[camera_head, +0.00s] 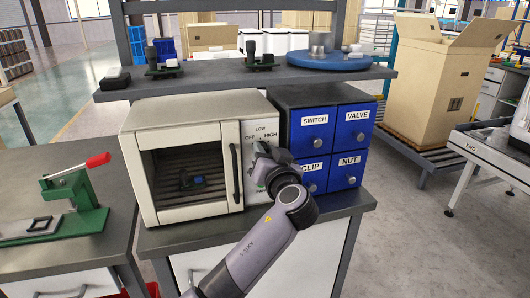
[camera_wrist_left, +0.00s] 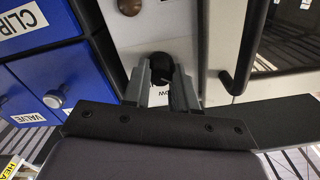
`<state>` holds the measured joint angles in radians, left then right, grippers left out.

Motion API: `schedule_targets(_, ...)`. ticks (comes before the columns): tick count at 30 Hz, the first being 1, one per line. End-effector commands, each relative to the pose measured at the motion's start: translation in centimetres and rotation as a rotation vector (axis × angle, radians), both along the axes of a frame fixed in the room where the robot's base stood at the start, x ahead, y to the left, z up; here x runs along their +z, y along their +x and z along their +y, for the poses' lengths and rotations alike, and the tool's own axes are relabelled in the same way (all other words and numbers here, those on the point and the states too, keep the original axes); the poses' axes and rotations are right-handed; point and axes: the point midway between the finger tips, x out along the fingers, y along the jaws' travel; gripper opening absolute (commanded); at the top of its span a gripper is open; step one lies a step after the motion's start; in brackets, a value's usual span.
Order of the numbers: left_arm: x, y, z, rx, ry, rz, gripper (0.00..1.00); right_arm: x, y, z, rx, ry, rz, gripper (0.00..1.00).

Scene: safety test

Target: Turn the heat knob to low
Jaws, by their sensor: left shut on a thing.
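The white oven (camera_head: 185,116) stands on the bench, with its control panel (camera_head: 256,126) at the right of its door. The words OFF, LOW and HIGH are printed near the panel's top. My left gripper (camera_head: 262,152) reaches this panel from below and hides the heat knob in the head view. In the left wrist view, my left gripper (camera_wrist_left: 162,82) has its two fingers on either side of the black heat knob (camera_wrist_left: 160,62) and is shut on it. Part of the LOW label shows between the fingers. I cannot tell which way the knob points.
Blue drawers (camera_head: 320,97) marked SWITCH, VALVE, CLIP and NUT stand close at the panel's right. The oven door handle (camera_head: 236,174) is close at its left. A shelf (camera_head: 215,78) hangs above. A brown knob (camera_wrist_left: 130,6) shows further along the panel.

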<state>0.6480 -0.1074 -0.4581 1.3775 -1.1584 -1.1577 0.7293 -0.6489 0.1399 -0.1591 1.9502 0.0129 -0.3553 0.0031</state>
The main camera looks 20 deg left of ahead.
Motion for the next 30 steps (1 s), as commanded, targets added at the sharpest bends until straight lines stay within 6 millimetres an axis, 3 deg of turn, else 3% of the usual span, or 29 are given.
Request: schedule_targets(30, 0.0, 0.1, -0.1, 0.002, 0.691, 0.468, 0.0, 3.7, 0.0, 0.0, 0.0, 0.0, 0.0, 0.43)
